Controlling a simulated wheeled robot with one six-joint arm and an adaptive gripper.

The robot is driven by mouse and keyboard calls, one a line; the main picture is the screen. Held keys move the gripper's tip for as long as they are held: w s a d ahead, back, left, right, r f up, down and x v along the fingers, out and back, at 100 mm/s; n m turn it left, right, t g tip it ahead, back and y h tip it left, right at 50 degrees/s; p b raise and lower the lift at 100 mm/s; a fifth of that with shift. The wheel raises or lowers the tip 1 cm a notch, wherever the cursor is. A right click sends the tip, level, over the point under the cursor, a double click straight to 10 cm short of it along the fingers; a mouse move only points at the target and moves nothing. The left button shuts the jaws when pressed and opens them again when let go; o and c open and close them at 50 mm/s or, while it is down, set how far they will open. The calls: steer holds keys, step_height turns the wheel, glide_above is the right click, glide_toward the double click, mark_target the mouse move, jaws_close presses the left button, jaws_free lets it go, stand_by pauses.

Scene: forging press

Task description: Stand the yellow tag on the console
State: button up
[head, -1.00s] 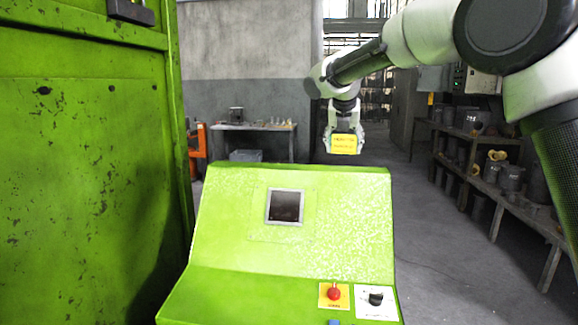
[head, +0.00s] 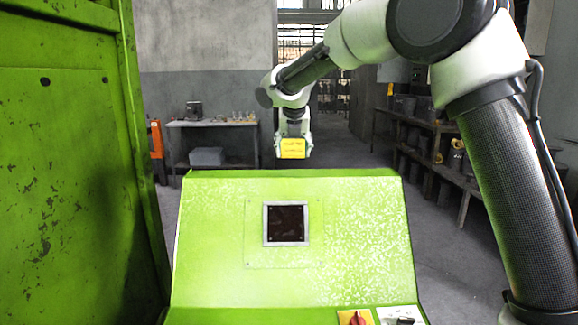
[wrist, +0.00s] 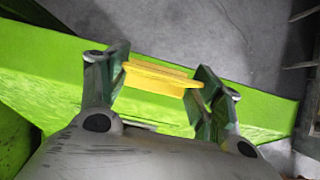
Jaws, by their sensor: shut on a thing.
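The yellow tag (head: 292,148) is held in my gripper (head: 292,157) above the far top edge of the green console (head: 215,225). In the head view its lettered face points toward the camera and it looks upright. In the wrist view the tag (wrist: 160,78) shows edge-on between the two fingers of my gripper (wrist: 158,80), which are shut on its ends. The console's green top (wrist: 265,108) lies below it. A gap shows between tag and console in the head view.
A green press (head: 60,180) stands close at the left. A workbench (head: 212,125) and a loaded shelf (head: 425,125) are behind.

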steer(key=shift+f, duration=2.6)
steer(key=shift+f, duration=0.1)
steer(key=o, duration=0.8)
steer(key=shift+o, duration=0.2)
steer(key=v, duration=1.2)
